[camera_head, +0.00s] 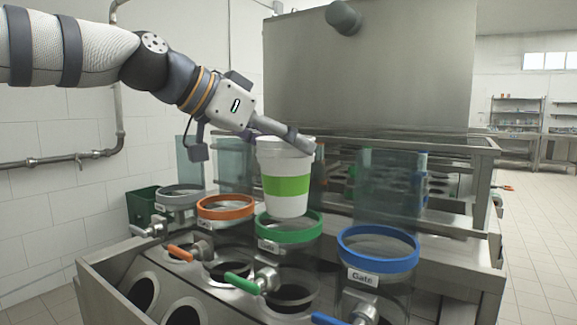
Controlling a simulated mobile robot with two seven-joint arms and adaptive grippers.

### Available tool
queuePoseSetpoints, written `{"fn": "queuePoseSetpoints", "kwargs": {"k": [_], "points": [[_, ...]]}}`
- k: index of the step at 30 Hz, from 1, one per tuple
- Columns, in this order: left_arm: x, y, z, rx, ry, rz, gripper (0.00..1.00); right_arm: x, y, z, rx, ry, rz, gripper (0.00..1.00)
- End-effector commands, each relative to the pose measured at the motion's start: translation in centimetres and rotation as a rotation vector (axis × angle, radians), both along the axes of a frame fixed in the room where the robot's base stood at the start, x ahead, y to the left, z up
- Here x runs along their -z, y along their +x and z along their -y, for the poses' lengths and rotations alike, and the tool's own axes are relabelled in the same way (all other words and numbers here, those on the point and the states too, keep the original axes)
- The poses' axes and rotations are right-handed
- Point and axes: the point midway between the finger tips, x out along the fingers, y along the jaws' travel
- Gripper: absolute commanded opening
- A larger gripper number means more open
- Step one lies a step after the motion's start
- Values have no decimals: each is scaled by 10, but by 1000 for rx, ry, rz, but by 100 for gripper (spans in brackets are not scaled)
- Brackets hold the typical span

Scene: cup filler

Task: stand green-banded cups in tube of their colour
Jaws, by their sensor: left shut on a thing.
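A white cup (287,203) with a green band is held upright in my left gripper (297,142), which is shut on it near the rim. The cup is over the green-ringed tube (289,236), with its base at about the height of the ring's far edge. I cannot tell whether the base is inside the ring. My right gripper is not in view.
An orange-ringed tube (226,214) and a grey-ringed tube (180,191) stand to the left, and a blue-ringed tube (378,257) to the right. Coloured handles stick out in front. A dark green crate (142,207) stands at the left, behind the tubes.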

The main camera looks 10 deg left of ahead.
Motion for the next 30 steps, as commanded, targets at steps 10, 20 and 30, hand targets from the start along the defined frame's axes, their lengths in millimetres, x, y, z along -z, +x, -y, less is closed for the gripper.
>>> {"fn": "queuePoseSetpoints", "kwargs": {"k": [10,20,30], "points": [[40,5,7,0,-1,3,55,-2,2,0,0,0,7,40],[43,5,7,1,0,0,88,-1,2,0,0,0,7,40],[43,5,7,1,0,1,97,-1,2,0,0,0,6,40]]}}
